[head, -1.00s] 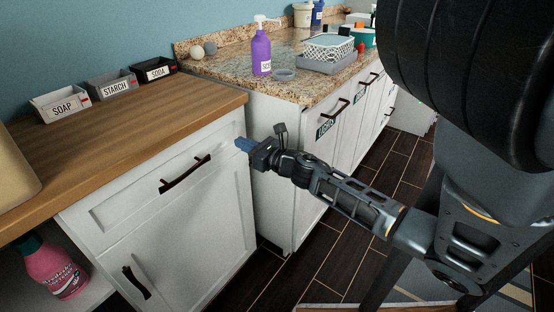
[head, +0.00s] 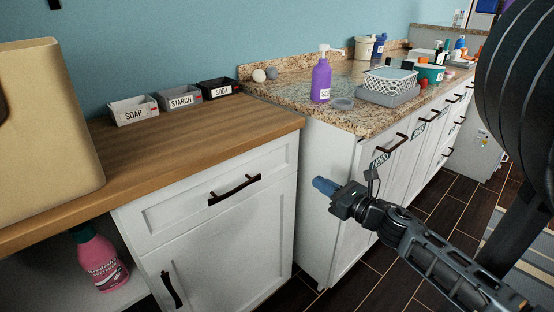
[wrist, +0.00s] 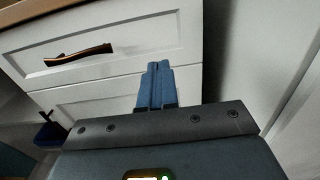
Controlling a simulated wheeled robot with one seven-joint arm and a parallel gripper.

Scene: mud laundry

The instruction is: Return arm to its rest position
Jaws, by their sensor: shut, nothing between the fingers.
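My gripper (head: 325,187) has blue fingers, which are closed together with nothing between them. In the head view it hangs in front of the white cabinets, below the counter tops, with my arm reaching in from the lower right. In the wrist view the shut fingers (wrist: 157,86) point toward a white drawer front with a dark handle (wrist: 78,56). No contact with the cabinet can be made out.
A white cabinet (head: 226,199) with a wooden top (head: 200,130) stands at left, bearing small labelled bins (head: 181,98). The granite counter (head: 365,118) holds a purple bottle (head: 321,80) and a basket (head: 390,80). A pink bottle (head: 101,262) sits on the low shelf. Dark floor (head: 385,262) lies open at right.

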